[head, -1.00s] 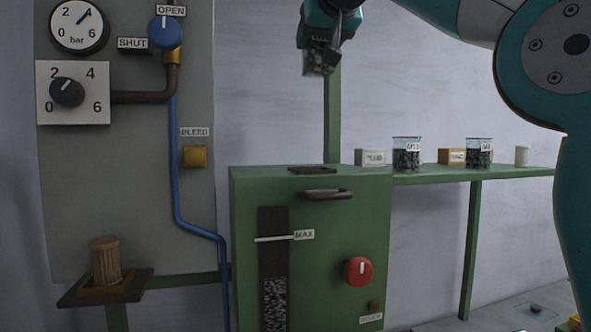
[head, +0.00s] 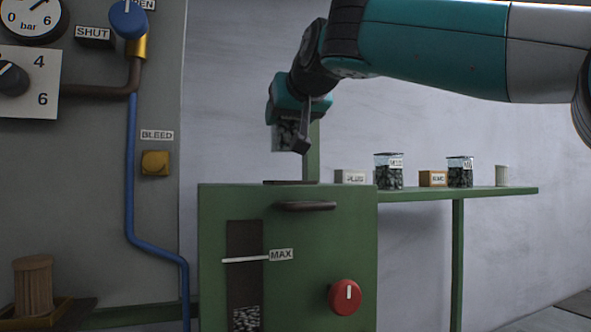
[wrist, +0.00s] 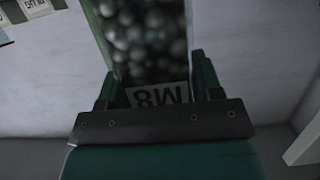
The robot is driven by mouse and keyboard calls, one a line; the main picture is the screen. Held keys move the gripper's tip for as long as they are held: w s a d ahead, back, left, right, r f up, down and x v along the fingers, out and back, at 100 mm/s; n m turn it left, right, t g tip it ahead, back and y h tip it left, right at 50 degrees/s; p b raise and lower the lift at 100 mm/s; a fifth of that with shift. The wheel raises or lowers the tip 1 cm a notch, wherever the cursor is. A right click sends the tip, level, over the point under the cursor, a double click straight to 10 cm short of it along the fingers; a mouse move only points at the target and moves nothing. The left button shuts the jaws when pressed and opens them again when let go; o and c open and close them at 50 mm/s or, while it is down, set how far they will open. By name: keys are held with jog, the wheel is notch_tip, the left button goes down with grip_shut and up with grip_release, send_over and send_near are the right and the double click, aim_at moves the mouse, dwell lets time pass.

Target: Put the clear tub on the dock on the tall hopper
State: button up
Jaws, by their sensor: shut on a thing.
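The clear tub (wrist: 150,45) is full of dark round pieces and has a label that seems to read M8, upside down in the wrist view. My gripper (wrist: 160,95) is shut on it. In the head view my gripper (head: 300,125) holds the tub (head: 284,136) above the green hopper (head: 300,245), partly hidden behind a finger. The hopper has a level window with a MAX mark. A thin dark plate, seemingly the dock (head: 290,182), lies on its top. A gap shows between tub and plate.
A grey panel (head: 90,200) with gauge, valve and blue pipe stands left. A handle (head: 305,206) and red knob (head: 345,296) stick out of the hopper front.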

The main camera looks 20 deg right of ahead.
aim_at(289, 153)
notch_tip(289, 153, down, 6)
jog(key=b, duration=0.4)
jog(key=shift+b, duration=0.3)
jog(key=shift+r, duration=0.25)
jog(key=shift+f, duration=0.15)
jog(key=o, duration=1.2)
